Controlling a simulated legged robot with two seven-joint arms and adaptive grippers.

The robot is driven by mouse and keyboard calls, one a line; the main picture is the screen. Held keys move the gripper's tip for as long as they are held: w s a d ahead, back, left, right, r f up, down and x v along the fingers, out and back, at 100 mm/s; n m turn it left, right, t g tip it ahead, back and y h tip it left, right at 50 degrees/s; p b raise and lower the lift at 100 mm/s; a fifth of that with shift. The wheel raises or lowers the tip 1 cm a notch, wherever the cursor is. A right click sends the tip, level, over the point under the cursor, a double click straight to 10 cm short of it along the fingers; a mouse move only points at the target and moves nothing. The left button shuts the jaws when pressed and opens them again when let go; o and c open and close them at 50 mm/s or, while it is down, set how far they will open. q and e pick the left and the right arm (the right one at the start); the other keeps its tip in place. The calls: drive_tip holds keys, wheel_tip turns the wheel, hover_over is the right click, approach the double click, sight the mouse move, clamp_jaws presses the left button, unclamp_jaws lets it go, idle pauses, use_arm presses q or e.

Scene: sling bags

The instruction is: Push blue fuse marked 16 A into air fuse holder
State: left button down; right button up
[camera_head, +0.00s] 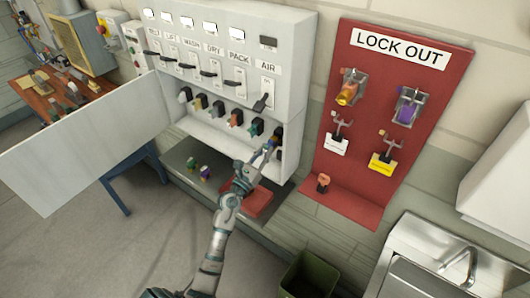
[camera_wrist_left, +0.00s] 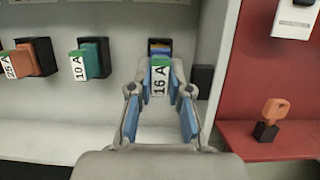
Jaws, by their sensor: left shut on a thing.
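The fuse marked 16 A (camera_wrist_left: 159,80) is between the fingertips of my left gripper (camera_wrist_left: 160,88), which is shut on it; the gripper also shows in the head view (camera_head: 266,150). Its white label faces the wrist camera, with a green strip along the top. My right gripper is not in view.
A teal fuse marked 10 A (camera_wrist_left: 92,60) and an orange one marked 25 A (camera_wrist_left: 30,60) sit in holders to the left. The cabinet door (camera_head: 80,150) stands open. A red lockout board (camera_head: 370,170) is at the right. Small fuses (camera_head: 205,173) lie on the tray below.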

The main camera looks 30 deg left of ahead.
use_arm(q)
drive_tip(key=shift+w+d, duration=0.15)
drive_tip(key=shift+w, duration=1.7)
idle(0.3)
drive_tip(key=shift+w, duration=0.15)
drive_tip(key=c, duration=1)
unclamp_jaws()
drive_tip(key=v, duration=1.2)
